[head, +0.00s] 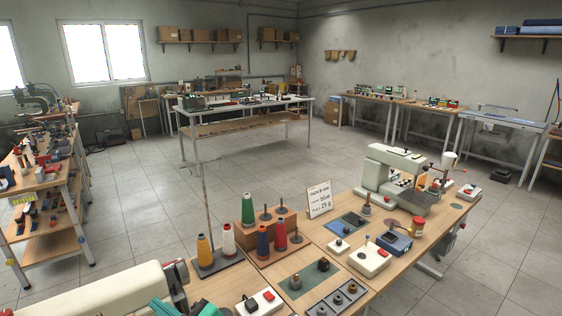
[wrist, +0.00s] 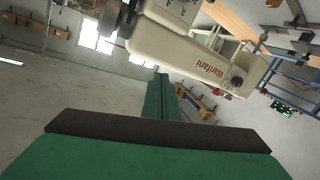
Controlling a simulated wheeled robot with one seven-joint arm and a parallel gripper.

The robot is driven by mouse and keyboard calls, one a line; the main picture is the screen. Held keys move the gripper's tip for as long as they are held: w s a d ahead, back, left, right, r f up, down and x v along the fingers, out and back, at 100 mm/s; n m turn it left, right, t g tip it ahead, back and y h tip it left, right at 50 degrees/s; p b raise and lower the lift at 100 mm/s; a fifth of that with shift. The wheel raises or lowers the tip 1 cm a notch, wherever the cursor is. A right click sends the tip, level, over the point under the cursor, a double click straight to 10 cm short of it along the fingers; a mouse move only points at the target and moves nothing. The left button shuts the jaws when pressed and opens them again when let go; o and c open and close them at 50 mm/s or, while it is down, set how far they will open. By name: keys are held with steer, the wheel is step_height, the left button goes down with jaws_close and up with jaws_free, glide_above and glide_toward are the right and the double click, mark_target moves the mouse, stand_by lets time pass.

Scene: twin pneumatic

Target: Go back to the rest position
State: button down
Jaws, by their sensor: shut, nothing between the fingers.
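My gripper (wrist: 160,112) shows in the wrist view as green fingers, a wide one with a dark edge strip along the bottom and a narrow one beyond it. It is shut and empty. No object is held.
The near workbench (head: 470,205) carries thread cones (head: 203,250), a sign card (head: 319,198), a blue box (head: 394,242) and a second cream machine (head: 385,175). A shelf rack (head: 50,250) stands at left. The tiled floor (head: 150,210) between is open.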

steer(key=s+d+f+m+t+h, duration=0.7)
steer(key=s+d+f+m+h, duration=0.5)
steer(key=d+f+m, duration=0.4)
steer(key=s+d+f, duration=0.1)
steer(key=s+d, duration=0.3)
steer(key=s, duration=0.4)
steer(key=s+d+f+n+h, duration=0.1)
steer(key=s+d, duration=0.2)
steer(key=s, duration=0.4)
steer(key=s+d+f+g+h, duration=0.1)
steer(key=s+d, duration=0.3)
steer(key=s, duration=0.4)
steer(key=shift+s+d+f+n, duration=0.3)
steer(key=shift+d+f+n, duration=0.05)
steer(key=shift+f+n, duration=0.05)
steer(key=shift+a, duration=0.15)
